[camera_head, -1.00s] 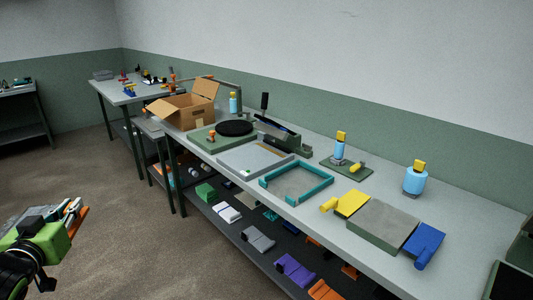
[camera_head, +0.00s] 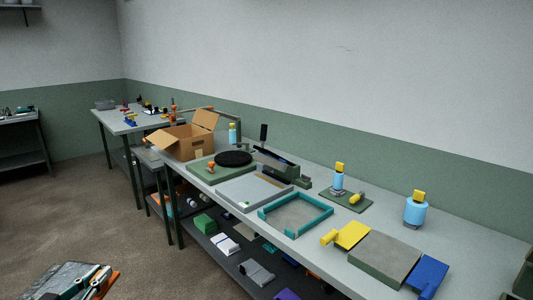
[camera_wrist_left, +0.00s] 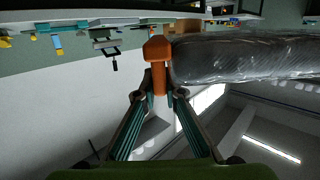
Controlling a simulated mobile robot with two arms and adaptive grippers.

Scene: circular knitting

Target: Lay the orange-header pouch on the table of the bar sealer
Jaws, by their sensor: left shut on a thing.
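The orange-header pouch shows its orange header (camera_wrist_left: 158,50) and its dark, glossy, wrinkled grey body (camera_wrist_left: 250,58) in the left wrist view. My left gripper (camera_wrist_left: 159,94) is shut on the header, with the body reaching to the right. In the head view the left gripper (camera_head: 98,282) is at the lower left, over the floor and apart from the bench, with the grey pouch (camera_head: 62,277) beside it. What looks like the bar sealer (camera_head: 285,168), dark green with an upright black handle, stands at the back of the long bench. My right gripper is not in view.
On the bench are an open cardboard box (camera_head: 183,142), a green base with a black disc (camera_head: 234,158), a grey tray (camera_head: 232,196), a teal frame (camera_head: 267,221), blue bottles, and yellow and blue paddles. A lower shelf holds coloured items. Floor at left is clear.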

